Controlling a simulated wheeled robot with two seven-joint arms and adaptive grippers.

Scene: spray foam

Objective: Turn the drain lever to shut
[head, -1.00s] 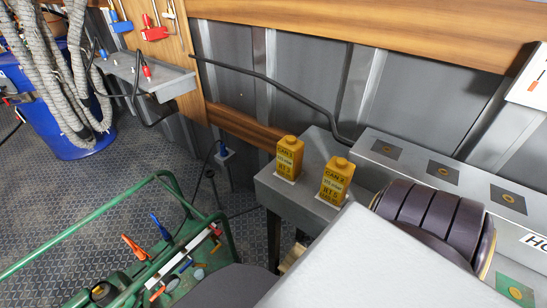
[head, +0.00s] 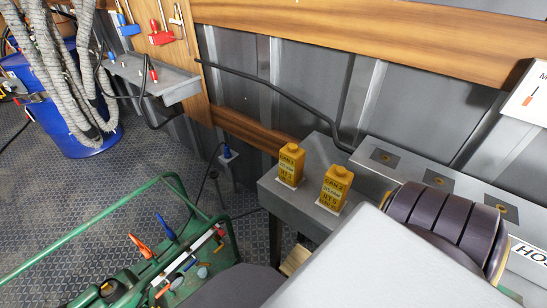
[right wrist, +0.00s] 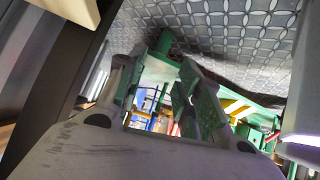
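I cannot tell which part is the drain lever; no lever is labelled as such. In the head view, red-handled (head: 160,36) and blue-handled (head: 128,27) fittings hang on a wooden panel at the upper left. A small red fitting (head: 153,71) sits on the grey shelf below. A blue fitting (head: 226,152) is low on the wall. My right gripper (right wrist: 160,85) shows in the right wrist view with its fingers apart and nothing seen between them; a green frame and tools are beyond. My left gripper is not in view.
A green tubular cart (head: 95,212) with tools stands at the lower left. A blue drum (head: 88,138) with pale hoses is behind it. Two yellow cans (head: 290,163) (head: 335,188) stand on a grey bench (head: 270,184). Patterned floor (head: 60,190) is open between drum and cart.

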